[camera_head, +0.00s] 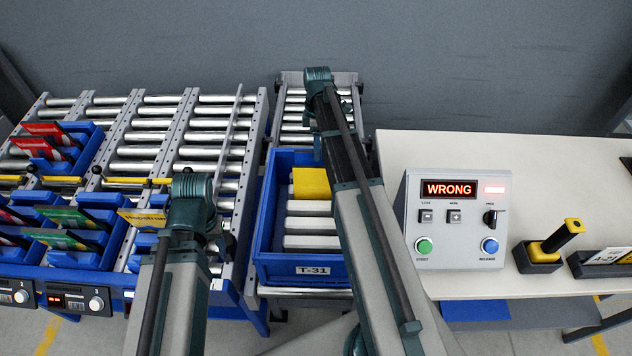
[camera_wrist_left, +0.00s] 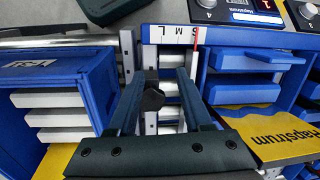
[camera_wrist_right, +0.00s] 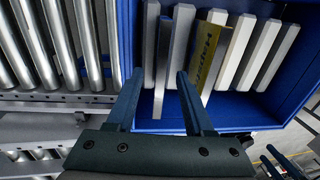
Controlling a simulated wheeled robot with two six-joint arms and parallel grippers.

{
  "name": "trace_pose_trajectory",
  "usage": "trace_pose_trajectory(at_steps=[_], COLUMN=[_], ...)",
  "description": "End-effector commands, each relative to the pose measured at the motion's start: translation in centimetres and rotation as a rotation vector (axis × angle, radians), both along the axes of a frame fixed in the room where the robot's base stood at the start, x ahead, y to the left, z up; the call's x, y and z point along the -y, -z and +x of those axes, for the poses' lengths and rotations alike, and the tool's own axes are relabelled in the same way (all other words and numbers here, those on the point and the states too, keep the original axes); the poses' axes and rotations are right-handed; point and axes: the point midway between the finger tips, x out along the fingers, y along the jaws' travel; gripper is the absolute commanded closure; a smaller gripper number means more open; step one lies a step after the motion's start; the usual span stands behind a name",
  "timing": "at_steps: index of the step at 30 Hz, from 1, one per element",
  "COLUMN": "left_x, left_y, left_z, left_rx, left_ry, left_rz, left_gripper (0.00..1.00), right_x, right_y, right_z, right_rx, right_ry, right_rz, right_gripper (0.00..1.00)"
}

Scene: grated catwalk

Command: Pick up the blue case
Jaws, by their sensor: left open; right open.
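I cannot make out a case that is clearly blue. The blue tote labelled T-31 (camera_head: 310,268) holds white slats and a yellow case (camera_head: 311,183). The yellow case, lettered "Haps…", also shows in the right wrist view (camera_wrist_right: 206,55). My left gripper (camera_wrist_left: 167,75) is open and appears empty, between the tote and a yellow "Hapstrum" case (camera_wrist_left: 285,135). In the head view my arms hide both gripper tips.
At left, red cases (camera_head: 48,140) and green cases (camera_head: 66,216) stand in blue holders on a roller rack (camera_head: 160,138). On the right table (camera_head: 540,165) are a control box reading WRONG (camera_head: 450,220) and a yellow-black handled tool (camera_head: 555,243). The table's back is clear.

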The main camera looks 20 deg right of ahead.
Motion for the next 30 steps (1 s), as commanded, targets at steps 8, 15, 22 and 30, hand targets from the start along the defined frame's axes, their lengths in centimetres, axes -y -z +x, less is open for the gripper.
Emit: trace_pose_trajectory(at_steps=[8, 15, 22, 30], left_x=[0.0, 0.0, 0.0, 0.0], left_y=[0.7, 2.7, 5.6, 5.7], left_z=[0.0, 0.0, 0.0, 0.0], left_rx=[0.000, 0.000, 0.000, 0.000], left_ry=[0.000, 0.000, 0.000, 0.000], left_rz=[0.000, 0.000, 0.000, 0.000], left_gripper=[0.50, 0.50, 0.50, 0.50], right_x=[-0.1, -0.3, -0.6, -0.6], right_y=[0.7, 2.8, 5.6, 5.7], right_z=[-0.1, -0.3, -0.6, -0.7], right_rx=[0.000, 0.000, 0.000, 0.000], right_ry=[0.000, 0.000, 0.000, 0.000], right_rz=[0.000, 0.000, 0.000, 0.000], right_gripper=[0.47, 0.47, 0.47, 0.47])
